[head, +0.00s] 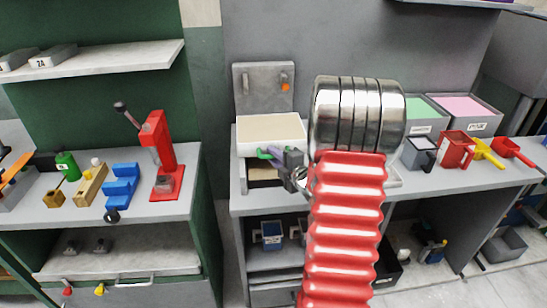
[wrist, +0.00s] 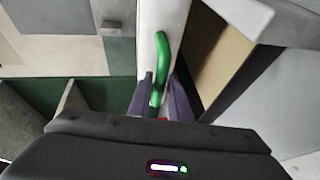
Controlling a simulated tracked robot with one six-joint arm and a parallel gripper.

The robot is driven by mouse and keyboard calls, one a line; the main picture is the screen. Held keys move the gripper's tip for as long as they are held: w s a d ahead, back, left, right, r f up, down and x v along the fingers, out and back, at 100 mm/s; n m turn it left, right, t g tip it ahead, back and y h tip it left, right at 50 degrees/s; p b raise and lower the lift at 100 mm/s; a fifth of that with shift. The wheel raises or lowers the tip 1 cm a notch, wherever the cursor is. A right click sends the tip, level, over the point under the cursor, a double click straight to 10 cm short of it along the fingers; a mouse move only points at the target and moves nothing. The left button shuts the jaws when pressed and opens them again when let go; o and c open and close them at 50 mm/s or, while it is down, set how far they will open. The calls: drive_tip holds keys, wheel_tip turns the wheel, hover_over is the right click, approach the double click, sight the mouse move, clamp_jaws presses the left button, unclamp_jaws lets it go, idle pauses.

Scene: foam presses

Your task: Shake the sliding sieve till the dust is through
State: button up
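The sieve (head: 270,128) is a pale cream-topped box on the grey bench, in the middle of the head view. Its green handle (head: 267,153) is on the front side and also shows in the wrist view (wrist: 161,52). My gripper (head: 277,156) is at the handle. In the wrist view its two purple-grey fingers (wrist: 160,82) stand apart, one on each side of the handle's near end. A narrow gap seems to show beside the handle, so the fingers look open around it. Dust cannot be made out.
A tan-fronted opening (head: 262,174) lies under the sieve. A grey panel with an orange knob (head: 285,86) stands behind it. Grey bins with green (head: 419,111) and pink (head: 467,107) contents, and red and yellow scoops, are to the right. A red press (head: 161,150) stands on the left bench.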

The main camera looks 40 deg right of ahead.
clamp_jaws()
idle(0.3)
